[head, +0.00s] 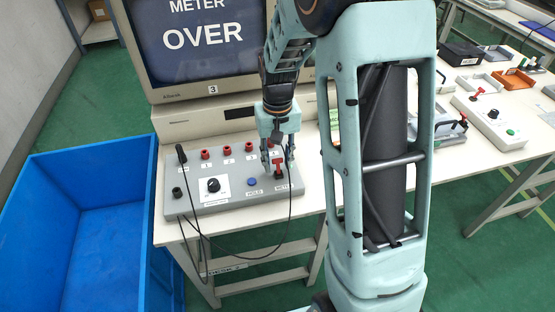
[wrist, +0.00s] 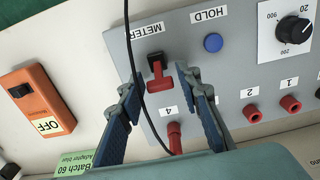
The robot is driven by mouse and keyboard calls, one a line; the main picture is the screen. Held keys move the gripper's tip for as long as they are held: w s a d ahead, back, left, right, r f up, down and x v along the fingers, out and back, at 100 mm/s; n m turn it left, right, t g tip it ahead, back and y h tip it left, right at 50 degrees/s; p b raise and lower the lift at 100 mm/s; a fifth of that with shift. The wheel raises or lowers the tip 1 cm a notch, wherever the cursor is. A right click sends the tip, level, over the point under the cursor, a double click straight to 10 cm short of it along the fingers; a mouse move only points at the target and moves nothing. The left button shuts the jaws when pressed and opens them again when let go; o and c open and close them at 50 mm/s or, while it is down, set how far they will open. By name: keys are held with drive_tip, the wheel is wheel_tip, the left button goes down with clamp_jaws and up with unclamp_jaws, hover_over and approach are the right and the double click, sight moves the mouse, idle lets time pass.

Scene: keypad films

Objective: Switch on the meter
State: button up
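The meter switch, a red handle on a black base, sits at the panel's right end in the head view (head: 279,170). In the wrist view, the switch (wrist: 160,77) lies beside the METER label. My gripper (head: 277,168) is over that end, pointing down. In the wrist view, my gripper (wrist: 169,92) has its two blue fingers apart, one on each side of the red handle, with nothing clamped. I cannot tell whether they touch it. The grey panel (head: 230,196) stands on the white table. The monitor (head: 203,38) reads METER OVER.
A thin black cable (wrist: 137,75) crosses close to the switch and the left finger. A blue HOLD button (wrist: 213,43), a black dial (wrist: 293,29) and red sockets (wrist: 290,103) are nearby. An orange box (wrist: 37,100) marked OFF lies beside the panel. A blue bin (head: 100,165) stands left.

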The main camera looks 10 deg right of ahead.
clamp_jaws()
drive_tip(key=shift+r+p, duration=0.15)
drive_tip(key=shift+p, duration=0.4)
drive_tip(key=shift+w+g+p, duration=0.2)
drive_tip(key=shift+g+p, duration=0.4)
drive_tip(key=shift+p, duration=0.2)
drive_tip(key=shift+w+f+g+p, duration=0.2)
drive_tip(key=shift+g+p, duration=0.3)
drive_tip(key=shift+p, duration=0.15)
drive_tip(key=shift+f, duration=0.1)
drive_tip(key=shift+o, duration=1.7)
unclamp_jaws()
